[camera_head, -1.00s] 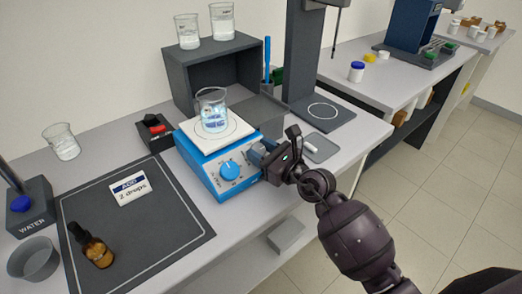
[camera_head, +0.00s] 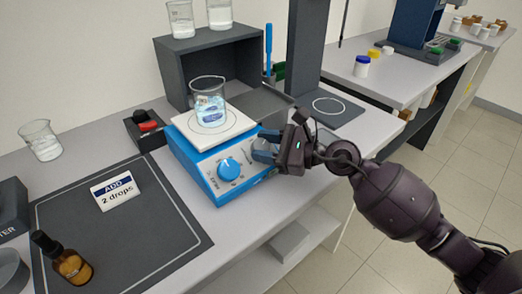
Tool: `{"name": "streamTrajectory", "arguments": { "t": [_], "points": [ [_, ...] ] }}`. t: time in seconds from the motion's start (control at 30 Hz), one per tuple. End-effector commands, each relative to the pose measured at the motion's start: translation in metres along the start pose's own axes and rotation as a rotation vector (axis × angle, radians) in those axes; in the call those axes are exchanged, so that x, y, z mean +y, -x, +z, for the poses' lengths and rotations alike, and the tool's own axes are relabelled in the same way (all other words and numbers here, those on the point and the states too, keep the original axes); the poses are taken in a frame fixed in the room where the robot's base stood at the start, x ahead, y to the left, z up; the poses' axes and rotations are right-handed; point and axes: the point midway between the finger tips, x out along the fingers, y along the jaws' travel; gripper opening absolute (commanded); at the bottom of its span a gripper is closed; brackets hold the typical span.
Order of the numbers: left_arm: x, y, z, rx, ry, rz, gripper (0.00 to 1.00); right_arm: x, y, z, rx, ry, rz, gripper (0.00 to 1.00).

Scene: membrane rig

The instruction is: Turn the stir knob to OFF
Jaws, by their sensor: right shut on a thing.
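The blue hotplate stirrer (camera_head: 203,187) stands on the bench with a white top plate (camera_head: 190,128). A round blue knob (camera_head: 229,169) sits free on the left part of its sloping front panel. My right gripper (camera_head: 262,149) reaches in from the right and is shut at the right part of that panel, on what appears to be the stir knob. The fingers mostly hide that knob, and its marks cannot be read. A glass beaker (camera_head: 209,103) with pale blue liquid stands on the top plate. My left gripper is not in view.
A dark mat (camera_head: 150,235) left of the stirrer holds a card (camera_head: 115,190) reading "ADD 2 drops" and a brown dropper bottle (camera_head: 67,262). A dark shelf (camera_head: 180,60) carrying two beakers stands behind.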

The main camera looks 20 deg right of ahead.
Motion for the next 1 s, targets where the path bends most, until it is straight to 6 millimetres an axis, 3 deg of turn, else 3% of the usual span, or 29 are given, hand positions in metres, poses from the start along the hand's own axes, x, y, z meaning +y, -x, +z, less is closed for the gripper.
{"name": "streamTrajectory", "arguments": {
  "t": [0.03,0.6,0.77,1.0],
  "points": [
    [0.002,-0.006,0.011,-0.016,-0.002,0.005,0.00,0.002,-0.002,-0.011,0.009,0.018,0.041,0.18],
    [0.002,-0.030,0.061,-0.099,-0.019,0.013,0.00,-0.002,-0.003,-0.008,0.004,0.315,0.485,0.18],
    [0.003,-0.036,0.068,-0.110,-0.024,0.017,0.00,-0.003,-0.003,-0.006,0.003,0.399,0.607,0.18],
    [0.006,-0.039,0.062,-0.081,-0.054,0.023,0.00,-0.004,-0.003,-0.003,0.001,0.505,0.760,0.18]
  ]
}}
